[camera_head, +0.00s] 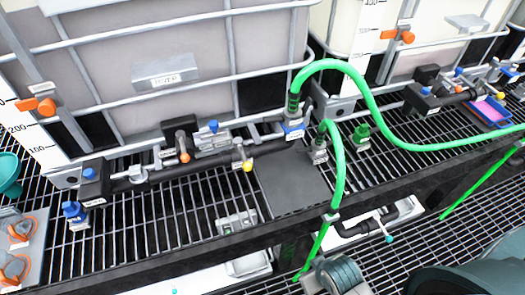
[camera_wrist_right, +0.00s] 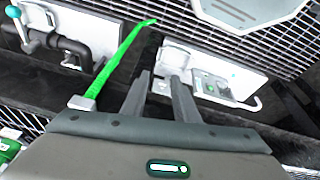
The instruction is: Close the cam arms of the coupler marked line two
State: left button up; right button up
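Two green hoses end in couplers at the middle of the head view. One coupler (camera_head: 293,105) stands upright with a blue body and a small label below it. The other coupler (camera_head: 319,148) is grey and sits nearer, also with a small label. I cannot read which is line two, and the cam arms are too small to tell their position. My right gripper (camera_wrist_right: 162,82) shows in the right wrist view with its two fingers apart and nothing between them. It is away from both couplers. My left gripper is not in view.
Black pipes with valves run along a grated shelf (camera_head: 150,215) before two large caged totes (camera_head: 180,65). A green fitting (camera_head: 362,135) stands right of the couplers. A green hose (camera_wrist_right: 120,60) passes left of my right gripper's fingers.

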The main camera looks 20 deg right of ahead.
jog(key=w+d+r+n+t+h, duration=0.1)
jog(key=w+d+r+t, duration=0.15)
jog(key=w+r, duration=0.45)
jog(key=n+t+y, duration=0.2)
jog(key=n+t, duration=1)
jog(key=n, duration=0.1)
send_near(265, 117)
jog(key=s, duration=0.4)
jog(key=shift+s+f+p, duration=0.1)
jog(key=shift+f+p, duration=0.15)
jog(key=shift+p, duration=0.1)
jog(key=w+p, duration=0.5)
jog(key=w, duration=1.1)
jog(key=shift+a, duration=0.2)
jog(key=shift+w, duration=0.75)
